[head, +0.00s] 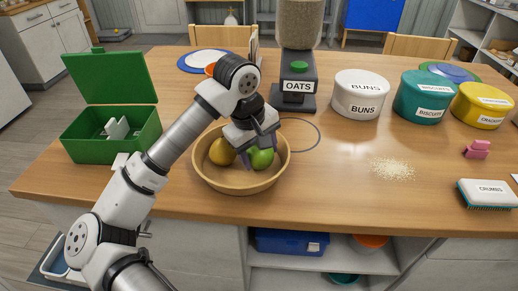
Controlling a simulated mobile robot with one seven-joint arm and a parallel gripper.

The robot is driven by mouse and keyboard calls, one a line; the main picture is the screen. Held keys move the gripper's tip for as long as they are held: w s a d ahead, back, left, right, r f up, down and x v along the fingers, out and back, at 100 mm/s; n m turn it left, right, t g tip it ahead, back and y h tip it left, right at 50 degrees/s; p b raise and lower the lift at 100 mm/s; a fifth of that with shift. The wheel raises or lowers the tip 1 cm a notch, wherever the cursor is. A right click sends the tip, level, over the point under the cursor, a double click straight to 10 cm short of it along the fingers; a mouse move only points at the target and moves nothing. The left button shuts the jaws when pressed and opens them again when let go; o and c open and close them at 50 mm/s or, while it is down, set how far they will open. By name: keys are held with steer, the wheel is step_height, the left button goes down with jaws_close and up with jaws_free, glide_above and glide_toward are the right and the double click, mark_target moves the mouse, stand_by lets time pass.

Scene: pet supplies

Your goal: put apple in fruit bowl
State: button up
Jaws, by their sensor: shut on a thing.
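The fruit bowl (241,183) is a round, tan wooden bowl near the front edge of the counter. A green apple (261,158) is in the right part of the bowl's opening. My gripper (262,150) points down over the bowl with its fingers around the apple, shut on it. A yellow-brown fruit, perhaps a pear (222,153), lies in the left part of the bowl. I cannot tell whether the apple touches the bowl's floor. My arm crosses in front of the bowl's left side.
An open green box (85,148) stands left. An oats dispenser (297,88) stands behind the bowl. Labelled canisters, buns (360,93) and biscuits (421,96), stand right. Spilled crumbs (392,169) and a crumbs brush (487,194) lie front right.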

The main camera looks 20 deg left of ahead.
steer(key=o, duration=1.1)
steer(key=shift+c, duration=0.2)
steer(key=shift+r, duration=0.1)
steer(key=b+v, duration=0.1)
steer(key=v, duration=1.1)
